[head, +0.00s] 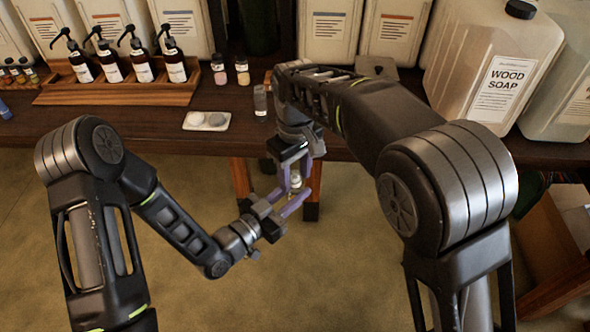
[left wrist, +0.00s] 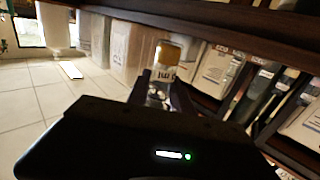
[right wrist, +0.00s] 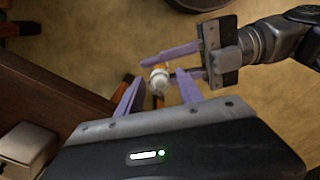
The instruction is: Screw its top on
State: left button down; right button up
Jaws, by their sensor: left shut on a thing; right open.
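My left gripper (head: 295,199) is shut on a small clear bottle (left wrist: 158,92) and holds it in the air in front of the table. A pale top (right wrist: 159,74) sits at the bottle's upper end; in the left wrist view it looks whitish with a gold tint (left wrist: 167,54). I cannot tell whether it is screwed tight. My right gripper (head: 296,172) is open just above, pointing down, its purple fingers on either side of the top with gaps. In the right wrist view the top lies just beyond my right fingertips (right wrist: 158,92).
The dark table (head: 120,125) holds a small clear bottle (head: 260,100), a white tray (head: 187,122) with two round pieces, two small jars, and a wooden rack (head: 115,95) of pump bottles. Large jugs (head: 485,65) stand behind. A wooden stool (head: 240,178) is below the held bottle.

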grip_shut()
dwell(0.3)
dwell(0.4)
jog(key=shift+o, duration=0.8)
grip_release()
jog(key=shift+r, duration=3.8)
jog(key=shift+f, duration=0.15)
